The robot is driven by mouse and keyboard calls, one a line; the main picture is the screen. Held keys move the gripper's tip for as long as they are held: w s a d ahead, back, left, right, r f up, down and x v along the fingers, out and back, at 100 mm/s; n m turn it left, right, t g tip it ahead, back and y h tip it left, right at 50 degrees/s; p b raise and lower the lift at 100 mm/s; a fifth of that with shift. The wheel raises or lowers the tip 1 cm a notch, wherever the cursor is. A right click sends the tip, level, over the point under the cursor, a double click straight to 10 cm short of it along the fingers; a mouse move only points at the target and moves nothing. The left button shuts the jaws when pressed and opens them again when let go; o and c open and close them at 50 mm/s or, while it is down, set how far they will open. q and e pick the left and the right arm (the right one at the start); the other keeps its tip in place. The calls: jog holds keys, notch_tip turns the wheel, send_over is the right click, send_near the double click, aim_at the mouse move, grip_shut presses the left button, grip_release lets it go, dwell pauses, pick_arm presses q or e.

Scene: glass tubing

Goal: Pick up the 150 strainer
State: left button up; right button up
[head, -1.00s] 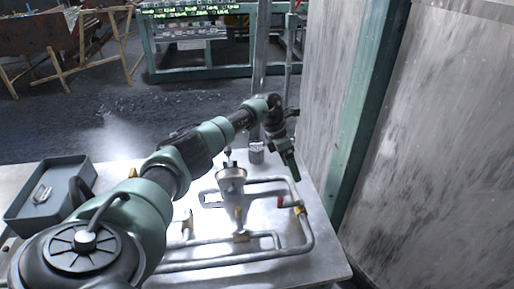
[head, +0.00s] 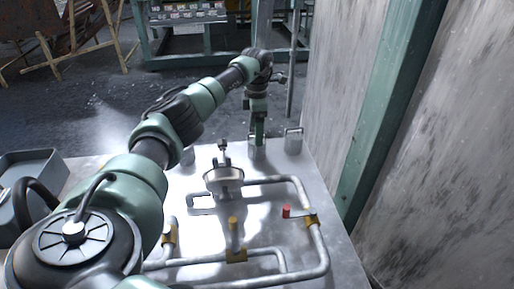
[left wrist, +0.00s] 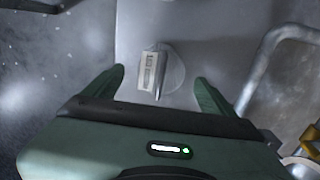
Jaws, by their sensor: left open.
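A small metal strainer (left wrist: 152,72) with a pale label stands on the metal table, between and beyond my left fingertips in the left wrist view. The label is tilted and small; it seems to read 150, but I cannot be sure. In the head view this strainer (head: 257,152) shows just below my left gripper (head: 258,132). My left gripper (left wrist: 160,76) is open and empty, its fingers to either side of the strainer in the picture. My right gripper is not in view.
Another metal canister (head: 293,141) stands to the right near the table edge. A metal cup-like fitting (head: 224,180) and pipework (head: 318,240) with a red-handled valve (head: 287,211) lie nearer. A grey tray (head: 40,170) is at left; a wall panel (head: 405,130) rises at right.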

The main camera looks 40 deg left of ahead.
aim_at(255, 153)
pick_arm(q)
notch_tip(255, 153, down, 5)
jog(key=shift+r+b, duration=0.1)
jog(key=shift+b, duration=0.2)
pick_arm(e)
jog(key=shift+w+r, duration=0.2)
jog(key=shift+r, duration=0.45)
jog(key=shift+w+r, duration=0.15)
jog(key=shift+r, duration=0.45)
pick_arm(q)
jog(key=shift+c, duration=0.4)
jog(key=c, duration=1.5)
jog(key=shift+r, duration=0.1)
